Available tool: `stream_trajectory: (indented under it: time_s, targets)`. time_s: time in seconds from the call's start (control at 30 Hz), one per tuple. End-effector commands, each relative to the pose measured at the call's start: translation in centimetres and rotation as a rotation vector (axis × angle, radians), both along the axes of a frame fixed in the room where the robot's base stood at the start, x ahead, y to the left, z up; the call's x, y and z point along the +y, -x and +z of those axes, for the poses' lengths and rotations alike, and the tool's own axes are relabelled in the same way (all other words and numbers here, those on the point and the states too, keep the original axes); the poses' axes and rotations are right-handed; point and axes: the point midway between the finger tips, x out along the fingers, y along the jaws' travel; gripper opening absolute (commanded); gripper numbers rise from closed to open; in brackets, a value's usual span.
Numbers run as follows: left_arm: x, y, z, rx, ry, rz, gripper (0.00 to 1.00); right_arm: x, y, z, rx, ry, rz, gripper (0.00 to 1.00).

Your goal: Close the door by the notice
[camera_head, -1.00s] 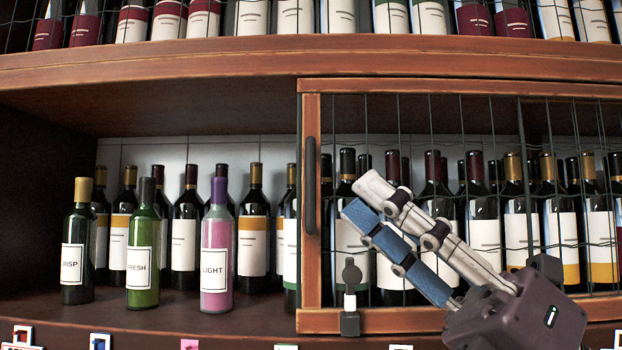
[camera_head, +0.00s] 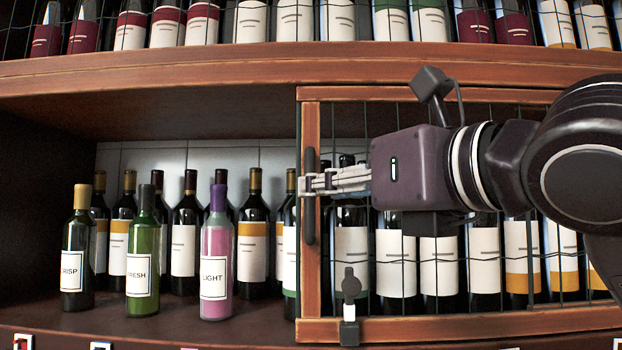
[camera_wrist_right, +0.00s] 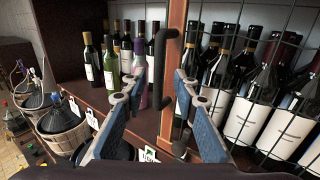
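The door is a wood-framed wire-mesh panel (camera_head: 312,270) covering the right part of the shelf bay; the left part is uncovered. Its dark vertical handle (camera_head: 309,235) is on the left stile and also shows in the right wrist view (camera_wrist_right: 157,65). My right gripper (camera_head: 312,183) is at the handle's middle in the head view. In the right wrist view my right gripper (camera_wrist_right: 160,90) is open, with a blue-padded finger on each side of the handle and gaps visible. Contact is not clear. My left gripper is not in view. I cannot make out a notice.
Labelled bottles stand at the shelf front left of the door: a CRISP bottle (camera_head: 77,255), a green FRESH bottle (camera_head: 142,265) and a pink LIGHT bottle (camera_head: 216,265). A dark latch (camera_head: 350,300) sits at the door's lower left. Demijohn baskets (camera_wrist_right: 62,125) stand on the left.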

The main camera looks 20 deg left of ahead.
Motion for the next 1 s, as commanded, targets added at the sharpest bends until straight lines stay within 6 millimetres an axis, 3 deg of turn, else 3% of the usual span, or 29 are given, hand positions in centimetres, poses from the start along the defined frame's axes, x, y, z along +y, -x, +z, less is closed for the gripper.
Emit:
stream_trajectory:
  time_s: [0.03,0.3,0.63,0.87,1.0]
  targets:
    - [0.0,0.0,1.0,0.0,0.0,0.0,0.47,0.8,-0.6,0.4,0.004,0.002,0.004,0.27]
    - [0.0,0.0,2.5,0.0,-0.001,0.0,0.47,3.2,-2.6,0.2,0.001,0.0,0.004,0.27]
    - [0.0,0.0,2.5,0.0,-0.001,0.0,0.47,3.5,-2.9,0.0,0.0,0.0,0.003,0.27]
    - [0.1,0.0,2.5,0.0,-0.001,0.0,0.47,3.5,-2.9,0.0,0.0,0.0,0.004,0.02]
    - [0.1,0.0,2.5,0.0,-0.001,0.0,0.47,3.5,-2.9,0.0,0.0,0.0,0.004,0.0]
